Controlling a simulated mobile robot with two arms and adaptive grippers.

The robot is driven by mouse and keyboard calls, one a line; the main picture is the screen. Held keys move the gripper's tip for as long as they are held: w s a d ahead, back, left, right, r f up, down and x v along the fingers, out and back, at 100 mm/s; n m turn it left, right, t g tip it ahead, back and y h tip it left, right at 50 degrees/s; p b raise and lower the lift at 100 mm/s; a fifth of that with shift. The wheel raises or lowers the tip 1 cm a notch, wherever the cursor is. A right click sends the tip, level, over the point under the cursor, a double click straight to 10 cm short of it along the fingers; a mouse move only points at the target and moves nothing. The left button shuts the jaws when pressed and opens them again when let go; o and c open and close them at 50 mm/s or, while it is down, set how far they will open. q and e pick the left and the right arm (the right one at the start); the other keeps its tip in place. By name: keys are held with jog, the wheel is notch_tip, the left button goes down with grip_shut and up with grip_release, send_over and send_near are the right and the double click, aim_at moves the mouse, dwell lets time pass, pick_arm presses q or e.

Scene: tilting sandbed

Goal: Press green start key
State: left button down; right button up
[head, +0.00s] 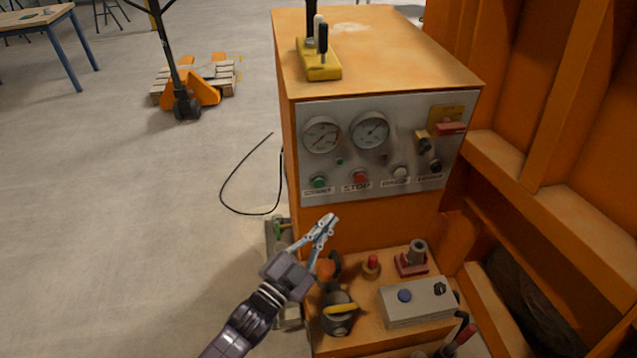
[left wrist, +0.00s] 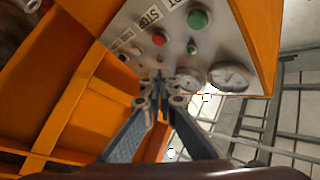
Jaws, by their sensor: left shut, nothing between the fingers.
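The green start key (head: 319,182) is a round button at the lower left of the grey control panel (head: 390,185), above a label. In the left wrist view the green start key (left wrist: 198,19) shows near the top, right of the fingertips. A red stop button (head: 360,177) sits to its right in the head view. My left gripper (head: 330,222) is shut and empty, below the panel and a little under the start key, apart from it. Its closed fingers also show in the left wrist view (left wrist: 158,82). My right gripper is not in view.
The panel is on an orange cabinet (head: 385,55) with two gauges and other knobs. A lower orange shelf holds a grey box (head: 418,302) and valves. Orange beams (head: 535,180) stand at the right. Open floor (head: 110,220) lies left, with a pallet truck (head: 188,95) behind.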

pick_arm(q)
jog(key=b, duration=0.4)
send_near(331, 176)
jog(key=shift+w+d+r, duration=0.15)
jog(key=shift+w+d, duration=0.25)
jog(key=shift+d, duration=0.3)
jog(key=shift+w+d+r, duration=0.15)
jog(key=shift+w+d, duration=0.3)
jog(key=shift+d, duration=0.25)
jog(key=shift+w, duration=0.15)
dwell(0.3)
jog(key=shift+w+a, duration=0.1)
jog(key=shift+w, duration=0.15)
jog(key=shift+w+a, duration=0.1)
jog(key=shift+w, duration=0.4)
dwell(0.7)
dwell(0.3)
jog(key=shift+s, duration=0.95)
